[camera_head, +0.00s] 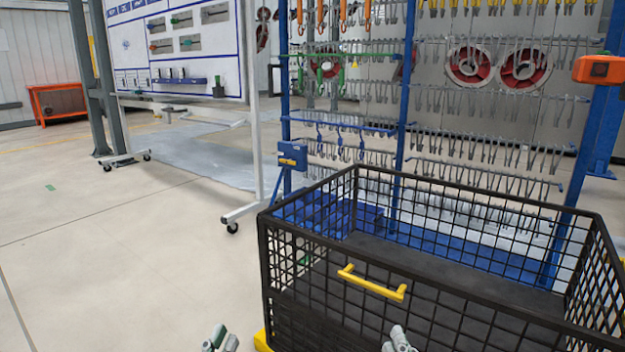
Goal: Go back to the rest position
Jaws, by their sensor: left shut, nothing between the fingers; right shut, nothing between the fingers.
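My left gripper (220,340) shows at the bottom edge, left of the black wire basket, over bare floor. My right gripper (399,340) shows at the bottom edge, in front of the basket's near side and below its yellow handle. Only the tips of both grippers are in view, and the rest of each arm is out of the frame. Both look shut and empty. The black wire basket (268,250) fills the lower right. Its yellow handle (372,284) is on the near side, apart from both grippers. The basket's floor looks empty.
A blue rack (402,120) with rows of hanging hooks stands behind the basket. A blue box (292,155) is on its left post. A whiteboard on wheels (135,45) stands at the back left. The floor at the left (120,260) is clear.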

